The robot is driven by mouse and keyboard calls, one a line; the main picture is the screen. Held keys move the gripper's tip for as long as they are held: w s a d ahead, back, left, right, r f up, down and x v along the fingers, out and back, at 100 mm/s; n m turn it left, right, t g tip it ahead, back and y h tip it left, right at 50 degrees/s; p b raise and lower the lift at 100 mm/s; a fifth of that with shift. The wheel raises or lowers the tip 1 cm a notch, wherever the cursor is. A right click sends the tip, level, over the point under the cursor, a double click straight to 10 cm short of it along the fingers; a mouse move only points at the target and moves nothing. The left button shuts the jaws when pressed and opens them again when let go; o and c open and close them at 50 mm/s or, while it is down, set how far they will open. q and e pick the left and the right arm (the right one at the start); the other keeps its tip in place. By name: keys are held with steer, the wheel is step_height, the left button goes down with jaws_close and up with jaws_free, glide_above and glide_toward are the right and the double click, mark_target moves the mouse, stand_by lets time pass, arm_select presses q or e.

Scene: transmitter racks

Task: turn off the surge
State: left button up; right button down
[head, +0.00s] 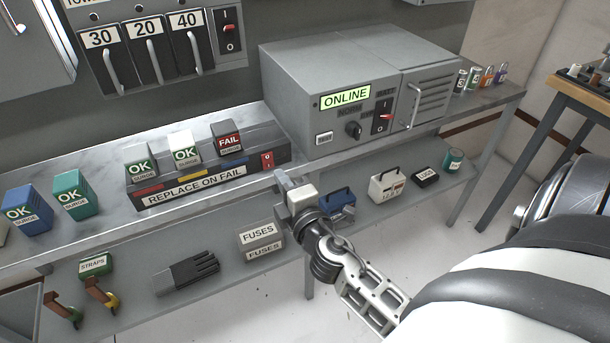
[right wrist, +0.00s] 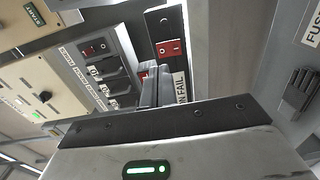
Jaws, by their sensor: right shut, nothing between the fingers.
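The surge unit (head: 190,197) is a dark box labelled "REPLACE ON FAIL" on the upper shelf. My left gripper is not in view.
A grey cabinet (head: 292,115) with a lit ONLINE sign and its own red switch (head: 382,121) stands right of the unit. Spare blue (head: 28,210) and green (head: 75,195) OK modules are at left. The lower shelf holds FUSES boxes (head: 261,240), a glove (head: 190,273) and a blue case (head: 338,205).

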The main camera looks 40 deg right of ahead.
steer(key=b+v, duration=0.2)
steer(key=v, duration=0.6)
steer(key=shift+a+r, duration=0.1)
steer(key=s+a+f+m+g+y, duration=0.3)
steer(key=a+f+m, duration=0.3)
steer(key=s+a+f+m+g+y, duration=0.3)
steer(key=a+f+m+y, duration=0.1)
steer(key=a+f+m, duration=0.1)
steer(key=shift+s+a+f+m+g+p, duration=0.3)
steer(key=shift+a+f+m+g+p, duration=0.25)
steer(key=shift+m, duration=0.65)
